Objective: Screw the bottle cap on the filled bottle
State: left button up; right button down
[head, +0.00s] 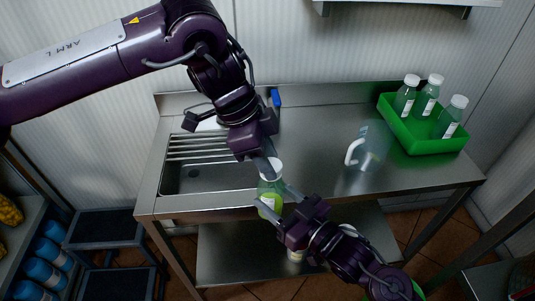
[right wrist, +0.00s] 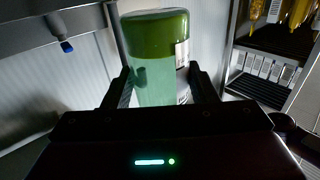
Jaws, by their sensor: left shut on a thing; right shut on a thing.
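The filled bottle (head: 268,188) is clear, with green liquid in its lower part and a pale label. It stands upright in the air in front of the counter edge. My right gripper (head: 277,201) is shut around its body from the lower right. The right wrist view shows the bottle (right wrist: 160,60) between the two fingers, its green end at the top of the picture. My left gripper (head: 268,163) comes from above and is shut on the white bottle cap (head: 276,166) at the bottle's top. Whether the cap is seated on the neck cannot be told.
A steel counter (head: 315,135) with a sink (head: 205,180) lies behind. A clear jug (head: 370,150) with a white handle stands on it. A green crate (head: 425,140) at the right holds three white-capped bottles. A dark step stool (head: 105,228) stands at lower left.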

pick_arm(q)
jog(key=m, duration=0.2)
jog(key=m+g, duration=0.1)
jog(key=m, duration=0.1)
jog(key=shift+w+g+y, duration=0.2)
jog(key=shift+g+y, duration=0.1)
jog(key=m+g, duration=0.1)
jog(key=m, duration=0.2)
jog(key=shift+d+m+y, duration=0.15)
jog(key=shift+m+y, duration=0.15)
jog(key=shift+y, duration=0.1)
jog(key=m+y, duration=0.1)
jog(key=m, duration=0.2)
jog(key=m+g+y, duration=0.1)
jog(key=m, duration=0.2)
jog(key=shift+d+f+m, duration=0.15)
jog(key=shift+d+m, duration=0.05)
jog(key=shift+m, duration=0.1)
jog(key=shift+w+m+y, duration=0.1)
jog(key=shift+m+y, duration=0.4)
jog(key=shift+m, duration=0.3)
jog(key=shift+a, duration=0.1)
jog(key=o, duration=0.9)
